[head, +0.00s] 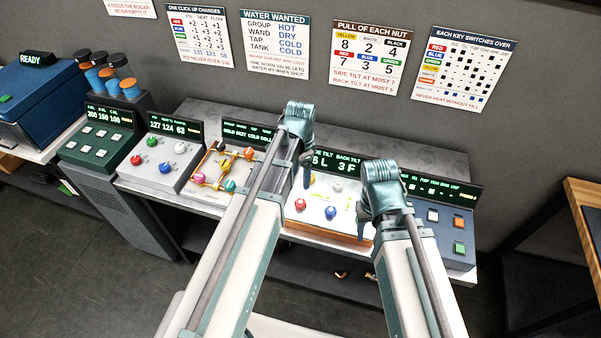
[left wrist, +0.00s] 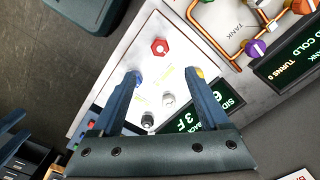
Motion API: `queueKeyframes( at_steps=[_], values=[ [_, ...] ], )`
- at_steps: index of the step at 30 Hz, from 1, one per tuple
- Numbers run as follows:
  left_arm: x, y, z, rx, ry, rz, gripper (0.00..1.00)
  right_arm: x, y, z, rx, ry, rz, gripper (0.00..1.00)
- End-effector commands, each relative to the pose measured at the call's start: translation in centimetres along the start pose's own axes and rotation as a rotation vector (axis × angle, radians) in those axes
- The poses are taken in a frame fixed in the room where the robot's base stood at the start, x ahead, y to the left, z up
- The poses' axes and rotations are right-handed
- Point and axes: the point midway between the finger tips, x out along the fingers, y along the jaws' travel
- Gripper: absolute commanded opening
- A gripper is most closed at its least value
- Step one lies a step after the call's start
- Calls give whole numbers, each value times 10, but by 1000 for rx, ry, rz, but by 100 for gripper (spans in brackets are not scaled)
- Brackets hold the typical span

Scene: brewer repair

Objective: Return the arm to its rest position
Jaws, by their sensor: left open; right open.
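My left gripper (head: 307,178) hangs over the nut panel (head: 322,226), the white panel with the tilt display. In the left wrist view my left gripper (left wrist: 168,76) is open, its two fingers spread and nothing between them but the panel below. A red nut (left wrist: 161,46) lies beyond the fingertips, and a blue nut (left wrist: 137,79) and a yellow nut are partly covered by the fingers. My right gripper (head: 383,215) is at the right, over the edge between the nut panel and the blue switch panel (head: 455,232). It is open; its fingers are mostly hidden by its wrist.
Left of the nut panel stand the valve panel (head: 196,182) with orange pipes, a dial panel (head: 142,172) and a button panel (head: 85,152). A blue machine (head: 35,95) stands at far left. Instruction sheets hang on the wall behind. A wooden-topped bench (head: 583,200) is at right.

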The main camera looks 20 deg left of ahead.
Motion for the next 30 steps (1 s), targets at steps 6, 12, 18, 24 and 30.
queueKeyframes(
  at_steps=[6, 12, 18, 24, 30],
  values=[
    [1, 0, 0, 0, 0, 0, 78, 1, 0, 0, 0, 0, 0, 50],
    [1, 0, 0, 0, 0, 0, 78, 1, 0, 0, 0, 0, 0, 50],
    [35, 36, 0, -71, -16, -4, 78, 35, -3, -2, -2, 0, 1, 50],
    [94, 110, 6, -264, -54, -30, 78, 94, -9, -6, -6, 1, 2, 50],
    [131, 160, 16, -425, -74, -62, 78, 131, -12, -8, -10, 1, 3, 50]
  ],
)
